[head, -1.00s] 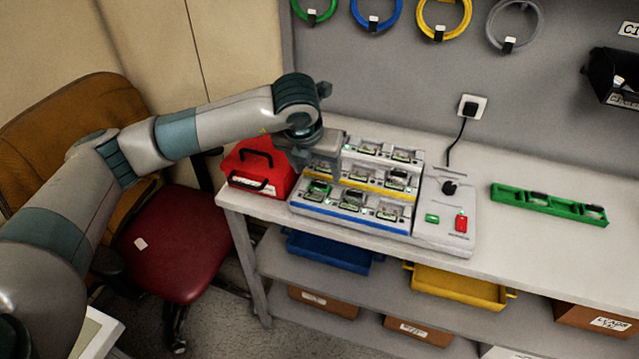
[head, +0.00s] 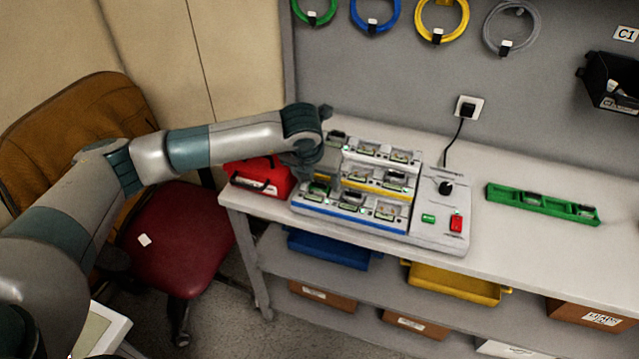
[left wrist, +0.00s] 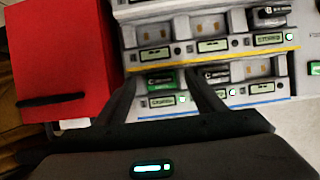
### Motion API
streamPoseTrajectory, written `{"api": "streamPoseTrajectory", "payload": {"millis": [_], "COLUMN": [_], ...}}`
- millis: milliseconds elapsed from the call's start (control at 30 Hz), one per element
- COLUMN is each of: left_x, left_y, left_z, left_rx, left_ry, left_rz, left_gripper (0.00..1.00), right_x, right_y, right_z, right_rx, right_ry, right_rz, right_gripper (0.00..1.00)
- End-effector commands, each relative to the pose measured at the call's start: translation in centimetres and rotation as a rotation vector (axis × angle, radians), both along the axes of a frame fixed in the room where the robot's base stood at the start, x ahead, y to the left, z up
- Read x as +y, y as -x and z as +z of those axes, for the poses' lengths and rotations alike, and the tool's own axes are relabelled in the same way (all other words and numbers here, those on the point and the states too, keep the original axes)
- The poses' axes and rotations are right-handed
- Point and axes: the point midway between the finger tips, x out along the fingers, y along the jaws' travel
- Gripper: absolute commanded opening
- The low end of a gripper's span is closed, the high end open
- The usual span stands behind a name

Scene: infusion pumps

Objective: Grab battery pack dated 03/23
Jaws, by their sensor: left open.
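The three-tier charging station (head: 437,222) stands on the bench with battery packs in some bays. Date labels are too small to read, so I cannot tell which pack is dated 03/23. A green-topped pack (head: 318,189) sits in the left bay of the lowest, blue-edged row. In the left wrist view this green pack (left wrist: 160,79) lies between the fingers of my left gripper (left wrist: 165,88), which is open above that row. A grey pack (left wrist: 215,75) sits in the bay to its right, partly beside the right finger. The left gripper also shows in the head view (head: 322,182). My right gripper is out of view.
A red case (head: 258,178) stands just left of the charger, close to my left gripper. A green tray (head: 545,205) lies further right. Free bench lies between them.

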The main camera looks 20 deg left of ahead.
Motion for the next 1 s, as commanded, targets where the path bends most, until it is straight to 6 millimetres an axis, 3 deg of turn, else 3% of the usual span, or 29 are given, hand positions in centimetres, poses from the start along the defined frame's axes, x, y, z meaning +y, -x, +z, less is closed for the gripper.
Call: {"api": "streamPoseTrajectory", "payload": {"millis": [467, 500, 700, 767, 1000], "left_x": [-0.04, -0.04, -0.04, -0.04, -0.04], "left_y": [-0.08, -0.08, -0.07, -0.09, -0.1], "left_z": [-0.22, -0.22, -0.21, -0.18, -0.11], "left_rx": [-0.001, -0.001, -0.001, -0.001, -0.002], "left_ry": [0.001, 0.001, 0.001, 0.001, 0.001], "left_rz": [0.0, 0.0, 0.0, 0.0, 0.0], "left_gripper": [0.62, 0.6, 0.16, 0.12, 0.12], "right_x": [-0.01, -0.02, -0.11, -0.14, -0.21], "right_y": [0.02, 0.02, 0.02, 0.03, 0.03], "right_z": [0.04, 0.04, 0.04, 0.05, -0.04], "right_rx": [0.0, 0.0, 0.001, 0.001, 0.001], "right_ry": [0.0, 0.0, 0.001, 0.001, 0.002], "right_rz": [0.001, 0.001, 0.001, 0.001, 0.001], "right_gripper": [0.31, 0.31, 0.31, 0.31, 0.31]}}
